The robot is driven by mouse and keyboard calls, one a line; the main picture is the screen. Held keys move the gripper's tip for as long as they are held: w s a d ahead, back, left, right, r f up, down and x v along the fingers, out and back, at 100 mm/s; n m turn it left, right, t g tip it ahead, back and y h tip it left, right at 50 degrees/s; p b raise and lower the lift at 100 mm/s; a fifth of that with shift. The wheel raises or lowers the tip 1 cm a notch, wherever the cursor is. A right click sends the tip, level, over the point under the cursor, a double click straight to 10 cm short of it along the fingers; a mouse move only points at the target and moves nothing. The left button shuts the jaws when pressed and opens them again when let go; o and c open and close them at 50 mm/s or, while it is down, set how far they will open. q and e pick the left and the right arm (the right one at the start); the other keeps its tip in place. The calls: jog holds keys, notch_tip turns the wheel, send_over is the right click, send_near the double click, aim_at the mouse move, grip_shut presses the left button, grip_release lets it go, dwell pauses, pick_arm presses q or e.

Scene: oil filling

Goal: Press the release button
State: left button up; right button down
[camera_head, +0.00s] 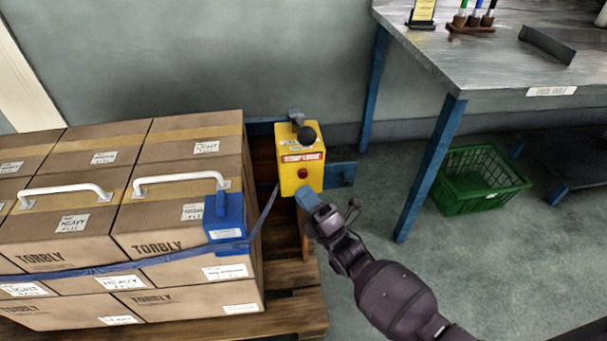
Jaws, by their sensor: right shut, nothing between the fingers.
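A yellow control box (288,178) stands behind the pallet's right side. It has a red round button (303,173) on its front, below a red and white label whose text is hard to read. A black ball knob (306,137) sits at its top. My right gripper (307,198) reaches in from the lower right, its blue-grey tip just below and slightly right of the red button, close to the box's lower edge. It is shut and holds nothing. Whether the tip touches the box cannot be told. My left gripper is not in view.
Stacked cartons (185,225) with white handles stand on a wooden pallet (300,315) at left. A blue strap (75,272) runs round them through a blue buckle piece (226,218). A metal table (470,60) and green crate (478,205) are at right. Floor between is clear.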

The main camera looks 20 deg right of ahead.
jog(key=s, duration=0.1)
jog(key=s+a, duration=0.1)
jog(key=s, duration=0.1)
jog(key=shift+s+p, duration=0.25)
jog(key=shift+p, duration=0.15)
jog(key=shift+r, duration=0.1)
dwell(0.5)
